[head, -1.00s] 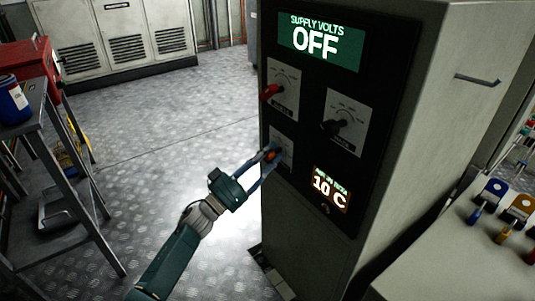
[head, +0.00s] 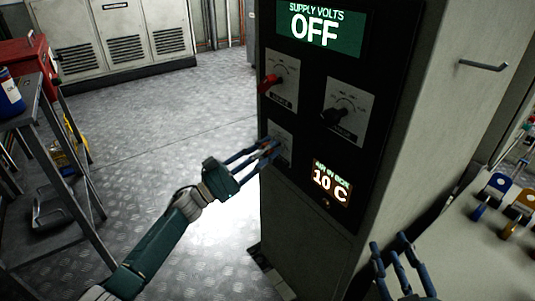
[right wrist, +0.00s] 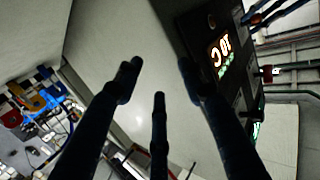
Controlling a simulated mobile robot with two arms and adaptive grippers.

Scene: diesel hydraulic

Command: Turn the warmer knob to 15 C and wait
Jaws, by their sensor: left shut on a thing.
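The dark control panel (head: 300,155) is on the front of a tall pale cabinet. My left gripper (head: 274,149) is shut at the lower-left dial (head: 285,133), on an orange-tipped knob mostly hidden by the fingers. I cannot read the dial's pointer or labels. The small display (head: 331,183) to its lower right reads 10 C in orange-white. It also shows turned round in the right wrist view (right wrist: 221,51). My right gripper (head: 398,250) is open and empty, in front of the cabinet's right side; its spread fingers also show in the right wrist view (right wrist: 160,80).
A green screen (head: 320,29) above reads SUPPLY VOLTS OFF. A red knob (head: 270,82) and a black knob (head: 333,116) sit on the dials nearby. A pale bench (head: 460,265) with coloured tools stands at right.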

